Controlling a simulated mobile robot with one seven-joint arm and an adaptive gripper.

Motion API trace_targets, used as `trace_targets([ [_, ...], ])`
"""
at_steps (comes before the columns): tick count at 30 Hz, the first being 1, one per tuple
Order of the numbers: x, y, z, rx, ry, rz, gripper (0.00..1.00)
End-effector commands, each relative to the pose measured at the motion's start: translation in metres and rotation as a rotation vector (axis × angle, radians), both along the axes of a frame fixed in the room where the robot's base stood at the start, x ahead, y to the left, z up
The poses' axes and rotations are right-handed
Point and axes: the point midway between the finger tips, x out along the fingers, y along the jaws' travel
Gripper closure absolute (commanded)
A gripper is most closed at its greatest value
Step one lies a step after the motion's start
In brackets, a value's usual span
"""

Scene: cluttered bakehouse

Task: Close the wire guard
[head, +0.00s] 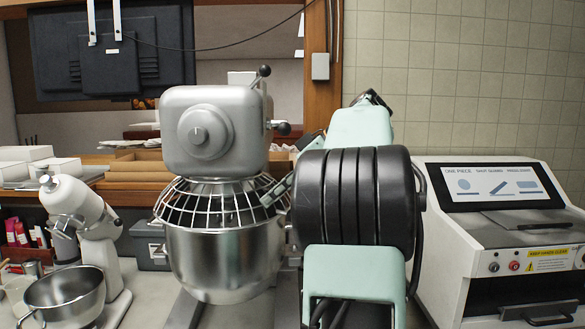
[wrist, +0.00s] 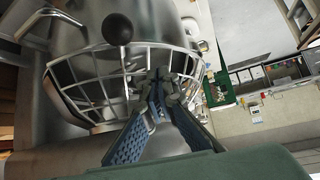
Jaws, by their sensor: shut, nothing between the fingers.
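The wire guard (head: 222,207) is a silver cage of bars above the steel bowl (head: 225,260) of the big grey mixer (head: 212,130). In the head view its bars span the mixer's front. I cannot tell whether its edge meets the frame. It also shows in the wrist view (wrist: 90,92), curving across the picture. My gripper (head: 277,190) is at the guard's right side, partly hidden by my arm. In the wrist view my gripper (wrist: 158,92) is shut with its fingertips together at the guard's bars. I cannot tell whether they touch.
A lever with a black ball knob (wrist: 117,28) stands out close to my fingers. A smaller white mixer (head: 85,225) with a steel bowl (head: 65,290) stands at left. A white machine with a screen (head: 500,185) stands at right. A black monitor (head: 112,50) hangs behind.

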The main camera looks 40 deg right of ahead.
Motion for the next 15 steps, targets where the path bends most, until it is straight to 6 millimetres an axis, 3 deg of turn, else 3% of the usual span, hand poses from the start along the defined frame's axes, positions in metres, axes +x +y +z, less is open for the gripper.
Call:
trace_targets([
  [15,0.017,-0.045,0.048,-0.002,-0.003,0.000,1.00],
])
